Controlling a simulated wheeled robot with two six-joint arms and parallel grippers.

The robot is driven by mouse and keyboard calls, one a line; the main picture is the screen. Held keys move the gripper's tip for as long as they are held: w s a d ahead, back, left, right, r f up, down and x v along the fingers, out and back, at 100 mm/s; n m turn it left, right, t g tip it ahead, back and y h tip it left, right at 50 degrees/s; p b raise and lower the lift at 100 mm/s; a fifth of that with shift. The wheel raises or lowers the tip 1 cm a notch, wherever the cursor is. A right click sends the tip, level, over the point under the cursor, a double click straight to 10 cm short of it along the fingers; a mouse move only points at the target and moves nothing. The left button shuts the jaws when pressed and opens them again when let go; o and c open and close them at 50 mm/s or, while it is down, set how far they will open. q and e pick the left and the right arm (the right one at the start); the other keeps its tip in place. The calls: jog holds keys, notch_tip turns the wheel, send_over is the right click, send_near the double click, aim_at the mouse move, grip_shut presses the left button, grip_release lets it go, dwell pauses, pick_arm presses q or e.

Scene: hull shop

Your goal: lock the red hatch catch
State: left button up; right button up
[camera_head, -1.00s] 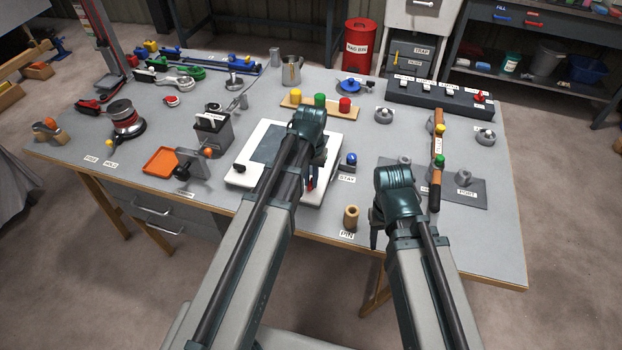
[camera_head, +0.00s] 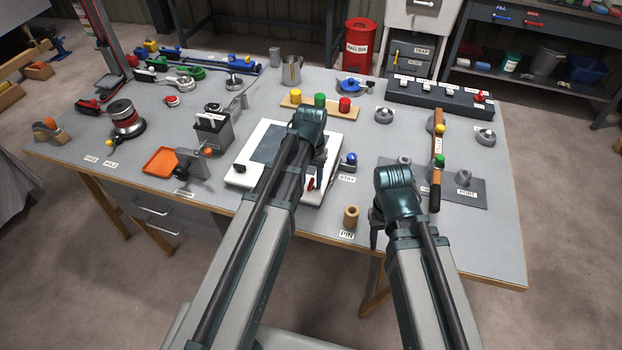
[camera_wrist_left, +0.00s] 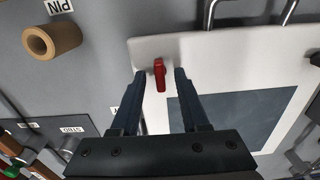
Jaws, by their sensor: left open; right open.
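The red hatch catch (camera_wrist_left: 159,74) is a small red lever near a corner of the white hatch plate (camera_wrist_left: 228,48). In the left wrist view it lies just beyond and between the open fingers of my left gripper (camera_wrist_left: 167,76), with a gap on both sides. In the head view the catch (camera_head: 311,184) shows beside my left arm, and the plate (camera_head: 243,181) is partly hidden by that arm. A black catch (camera_head: 239,168) sits at the plate's left. My right gripper (camera_head: 384,232) is open and empty over the table's front edge.
A wooden pin (camera_head: 351,215) stands by the PIN label at the front edge. A blue knob (camera_head: 350,159) is right of the plate. An orange tray (camera_head: 160,162) lies to the left. A board with coloured knobs (camera_head: 291,104) is behind.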

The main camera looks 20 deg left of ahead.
aim_at(311, 182)
pick_arm(q)
jog(key=shift+r, duration=0.1)
notch_tip(311, 182, up, 14)
jog(key=p, duration=1.3)
jog(key=shift+p, duration=0.4)
jog(key=shift+f, duration=0.2)
jog(key=s+d+f+m+y+b, duration=0.1)
jog(key=s+d+f+m+b, duration=0.1)
jog(key=s+d, duration=0.8)
jog(key=s+m, duration=0.1)
jog(key=s, duration=0.3)
jog(key=shift+s+d, duration=0.25)
